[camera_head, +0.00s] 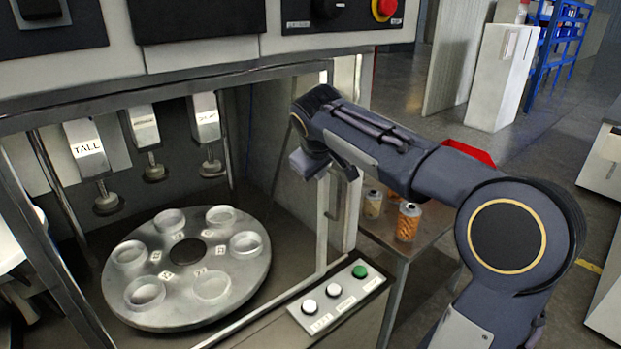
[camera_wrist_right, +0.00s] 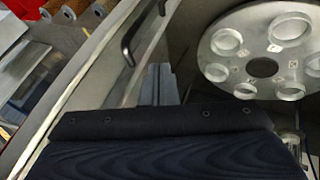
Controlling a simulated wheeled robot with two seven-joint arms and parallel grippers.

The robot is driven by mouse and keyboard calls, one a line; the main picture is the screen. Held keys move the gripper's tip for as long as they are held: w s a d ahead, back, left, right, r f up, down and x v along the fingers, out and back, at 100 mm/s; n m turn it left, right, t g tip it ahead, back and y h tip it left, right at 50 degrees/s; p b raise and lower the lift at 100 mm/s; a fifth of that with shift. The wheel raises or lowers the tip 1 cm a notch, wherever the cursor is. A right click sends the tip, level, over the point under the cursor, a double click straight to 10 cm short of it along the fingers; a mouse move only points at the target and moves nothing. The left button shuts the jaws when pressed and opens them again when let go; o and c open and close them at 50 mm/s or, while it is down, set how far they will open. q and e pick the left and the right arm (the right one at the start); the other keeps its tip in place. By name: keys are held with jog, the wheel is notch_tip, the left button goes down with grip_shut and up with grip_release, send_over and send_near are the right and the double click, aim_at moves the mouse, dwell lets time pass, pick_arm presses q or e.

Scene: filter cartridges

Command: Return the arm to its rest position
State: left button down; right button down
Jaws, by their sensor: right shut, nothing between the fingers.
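My right arm (camera_head: 380,145) reaches in from the right, in front of the machine's open bay. Its gripper (camera_head: 308,163) is at the bay's right edge, to the right of and above the round turntable. In the right wrist view, the gripper's fingers (camera_wrist_right: 160,85) show close together with nothing between them. The metal turntable (camera_head: 185,268) has several round empty cups; it also shows in the right wrist view (camera_wrist_right: 262,68). My left gripper is not in view.
Several presses, one labelled TALL (camera_head: 87,147), hang above the turntable. A button panel (camera_head: 338,297) is at the bay's front right. Cartridges (camera_head: 408,222) stand on a side table near a red bin (camera_head: 470,151). A door handle (camera_wrist_right: 130,40) is close by.

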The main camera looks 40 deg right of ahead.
jog(key=v, duration=0.6)
jog(key=shift+s+r, duration=0.25)
jog(key=shift+r, duration=0.2)
jog(key=shift+d, duration=0.1)
jog(key=s+a+f+m+y, duration=0.1)
jog(key=s+a+f+y, duration=0.3)
jog(key=s+a+f, duration=0.4)
jog(key=s+a+f+m+y, duration=0.1)
jog(key=s+a+f+y, duration=0.3)
jog(key=s+a+f, duration=0.5)
jog(key=s+f, duration=0.5)
jog(key=shift+s+m, duration=0.2)
jog(key=shift+m, duration=0.2)
jog(key=shift+f, duration=0.1)
